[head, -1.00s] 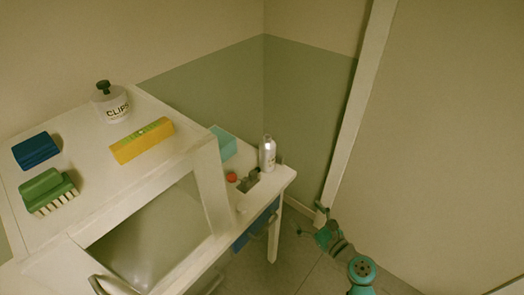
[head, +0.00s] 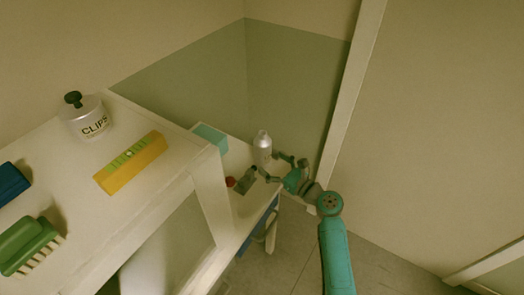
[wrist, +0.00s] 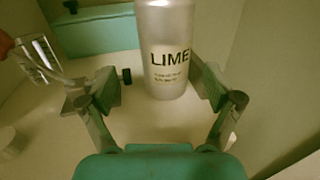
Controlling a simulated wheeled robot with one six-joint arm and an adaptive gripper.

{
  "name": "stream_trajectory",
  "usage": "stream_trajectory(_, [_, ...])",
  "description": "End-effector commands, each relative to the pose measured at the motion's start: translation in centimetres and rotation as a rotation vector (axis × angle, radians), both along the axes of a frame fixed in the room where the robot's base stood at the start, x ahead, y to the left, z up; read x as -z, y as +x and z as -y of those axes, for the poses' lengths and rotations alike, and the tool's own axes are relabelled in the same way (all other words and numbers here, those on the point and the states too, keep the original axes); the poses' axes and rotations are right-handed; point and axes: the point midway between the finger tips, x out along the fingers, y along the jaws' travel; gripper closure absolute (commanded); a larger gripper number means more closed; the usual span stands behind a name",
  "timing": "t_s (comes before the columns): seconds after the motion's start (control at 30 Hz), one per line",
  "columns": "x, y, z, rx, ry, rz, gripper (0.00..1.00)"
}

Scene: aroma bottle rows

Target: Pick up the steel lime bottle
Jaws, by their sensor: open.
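The steel lime bottle (head: 262,148) stands upright at the far end of the white lower surface. In the wrist view the bottle (wrist: 167,45) shows its LIME label, and its top is cut off by the frame edge. My gripper (head: 272,168) is open beside the bottle in the head view. In the wrist view my gripper (wrist: 144,95) has its two fingers spread, with the bottle ahead between them, nearer the right finger. The fingers do not appear closed on it.
A teal box (head: 211,137) stands behind, left of the bottle. A small dark item (head: 246,180) and a red round thing (head: 230,182) lie close by. The raised shelf holds a clips jar (head: 86,117), a yellow level (head: 130,163) and a green brush (head: 27,245). Floor is clear at right.

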Motion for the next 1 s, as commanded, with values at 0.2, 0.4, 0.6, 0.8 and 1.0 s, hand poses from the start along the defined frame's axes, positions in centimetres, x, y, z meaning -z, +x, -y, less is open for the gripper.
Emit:
stream_trajectory(0.2, [-0.5,1.9,-1.0,-0.001,-0.001,0.002,0.10])
stream_trajectory(0.4, [-0.6,4.0,-2.4,-0.001,0.000,0.000,0.10])
stream_trajectory(0.6, [-0.6,4.6,-2.9,0.000,-0.001,0.001,0.10])
stream_trajectory(0.8, [-0.6,4.5,-2.8,0.000,-0.001,0.001,0.22])
stream_trajectory(1.0, [-0.6,4.5,-2.8,0.001,-0.001,0.001,0.72])
